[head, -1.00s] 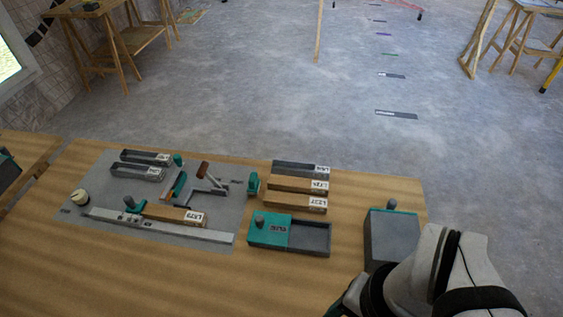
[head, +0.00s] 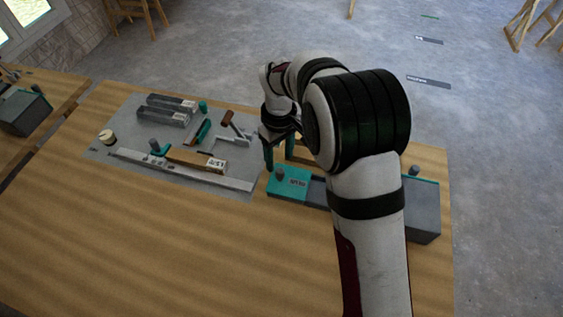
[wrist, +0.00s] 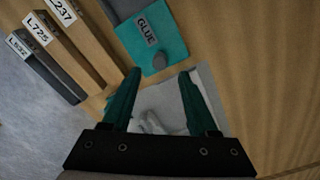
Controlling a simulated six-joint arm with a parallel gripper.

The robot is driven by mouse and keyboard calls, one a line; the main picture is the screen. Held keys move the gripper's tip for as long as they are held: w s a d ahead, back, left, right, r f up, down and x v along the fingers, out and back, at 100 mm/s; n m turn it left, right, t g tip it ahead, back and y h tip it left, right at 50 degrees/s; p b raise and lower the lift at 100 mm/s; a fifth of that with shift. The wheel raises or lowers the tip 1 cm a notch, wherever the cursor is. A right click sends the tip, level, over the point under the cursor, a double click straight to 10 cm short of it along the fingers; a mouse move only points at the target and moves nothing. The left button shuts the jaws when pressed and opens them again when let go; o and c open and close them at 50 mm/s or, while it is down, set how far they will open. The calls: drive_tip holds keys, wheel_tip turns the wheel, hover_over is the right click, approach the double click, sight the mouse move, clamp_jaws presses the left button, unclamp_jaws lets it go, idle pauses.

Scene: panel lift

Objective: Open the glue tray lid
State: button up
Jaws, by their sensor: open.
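The glue tray (head: 315,190) lies on the bench. Its teal lid (head: 293,184) covers the left part and carries a GLUE label and a round grey knob (head: 279,172). In the wrist view, the lid (wrist: 168,30) and its knob (wrist: 159,61) are at the upper middle, beyond my fingertips. My gripper (head: 279,160) is open and empty, above the bench close behind the lid. In the wrist view, my gripper (wrist: 162,80) has its two teal fingers apart, with the knob roughly in line with the gap. My arm hides much of the tray's right part.
Labelled bars (wrist: 70,52) lie beside the tray. A grey mat (head: 110,150) left of it holds a wooden bar (head: 195,159), a long metal strip (head: 180,172) and tools. A grey box (head: 424,215) stands to the right. The front bench is clear.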

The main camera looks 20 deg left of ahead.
sight(280, 170)
wheel_tip(280, 170, down, 6)
drive_tip(key=shift+f, duration=0.15)
clamp_jaws()
idle(0.3)
idle(1.1)
drive_tip(key=shift+d, duration=0.1)
